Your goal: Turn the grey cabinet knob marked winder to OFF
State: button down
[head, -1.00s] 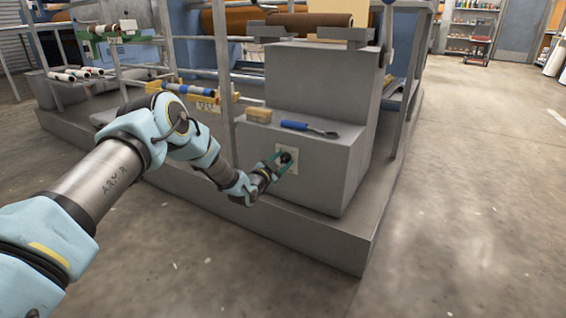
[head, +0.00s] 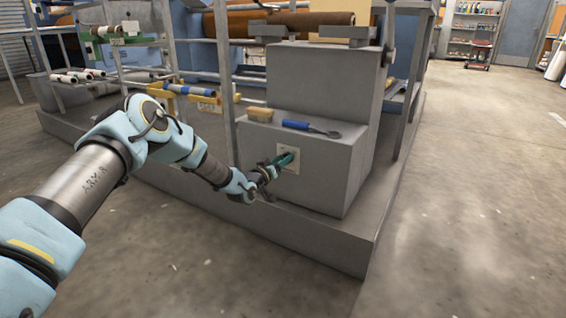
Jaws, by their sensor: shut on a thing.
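The grey cabinet (head: 318,180) stands on the machine's plinth, with a pale square plate (head: 294,151) on its front face. The knob sits at this plate and is hidden behind my gripper's fingers. My gripper (head: 286,160) is at the plate, its green fingers shut on the knob and turned so that they overlap in this view. The marking and the knob's pointer are too small and covered to read.
A blue-handled tool (head: 296,125) and a tan block (head: 260,114) lie on the cabinet's top ledge. An upright grey post (head: 224,70) stands left of the cabinet, close to my arm. The floor at the right is clear.

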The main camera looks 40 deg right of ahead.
jog(key=shift+w+f+n+b, duration=0.15)
jog(key=shift+n+b, duration=0.4)
jog(key=shift+n, duration=1.65)
jog(key=shift+c, duration=1.5)
grip_release()
jog(key=shift+a, duration=0.1)
jog(key=p+v, duration=0.3)
jog(key=v, duration=0.7)
jog(key=shift+a, duration=0.35)
